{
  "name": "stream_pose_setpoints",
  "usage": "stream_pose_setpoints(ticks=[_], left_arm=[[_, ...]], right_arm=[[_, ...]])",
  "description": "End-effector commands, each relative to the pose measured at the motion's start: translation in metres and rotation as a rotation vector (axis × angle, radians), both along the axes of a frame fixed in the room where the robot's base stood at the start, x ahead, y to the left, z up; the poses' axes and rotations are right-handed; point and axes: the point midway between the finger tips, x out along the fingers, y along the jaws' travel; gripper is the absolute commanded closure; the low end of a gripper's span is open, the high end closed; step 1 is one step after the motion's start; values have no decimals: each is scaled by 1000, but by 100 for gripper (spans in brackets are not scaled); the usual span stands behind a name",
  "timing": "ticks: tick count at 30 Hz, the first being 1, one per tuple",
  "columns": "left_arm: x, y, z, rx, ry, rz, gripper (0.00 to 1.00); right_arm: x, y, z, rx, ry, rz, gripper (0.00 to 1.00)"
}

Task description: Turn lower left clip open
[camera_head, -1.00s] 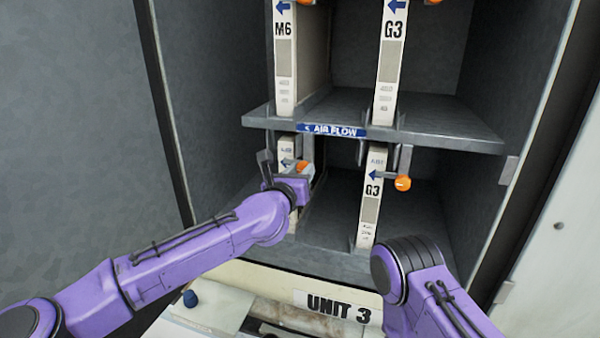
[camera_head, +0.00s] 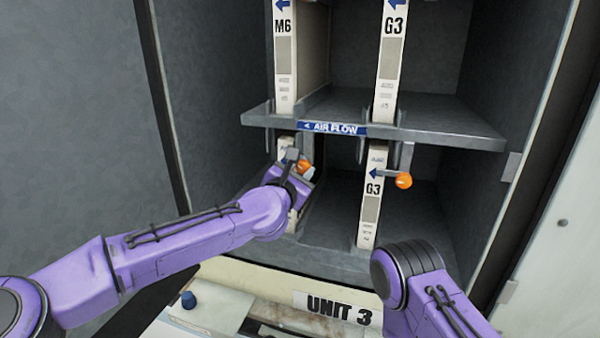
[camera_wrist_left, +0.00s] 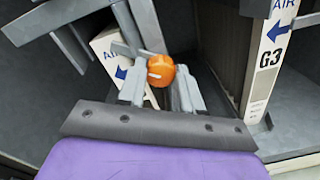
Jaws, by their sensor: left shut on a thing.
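The lower left clip has an orange knob (camera_head: 304,166), which also shows in the left wrist view (camera_wrist_left: 160,70). It sits at the front of the lower left white filter panel (camera_head: 286,154), just under the shelf. My left gripper (camera_wrist_left: 162,90) is shut on the knob, with one grey finger on each side of it. In the head view my left gripper (camera_head: 297,164) covers much of the clip and part of the panel, so the clip's lever is mostly hidden there. My right arm comes in at the lower right, but its gripper is not visible.
The lower right panel, marked G3 (camera_head: 371,195), has its own clip with an orange knob (camera_head: 404,180) standing to its right. The shelf (camera_head: 440,134) with the AIR FLOW label runs just above. The cabinet's lower right bay is empty.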

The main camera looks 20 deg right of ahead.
Motion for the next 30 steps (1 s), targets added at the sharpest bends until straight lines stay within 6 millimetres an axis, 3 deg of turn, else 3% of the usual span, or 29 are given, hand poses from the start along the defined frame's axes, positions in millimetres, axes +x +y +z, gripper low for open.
stream_pose_setpoints(ticks=[18, 30], left_arm=[[-1, -1, 2, 476, -323, 0, 96], [-1, -2, 1, 680, -461, -1, 96]], right_arm=[[0, 0, 5, 0, 0, 0, 0], [0, 0, 9, 0, 0, 0, 0]])
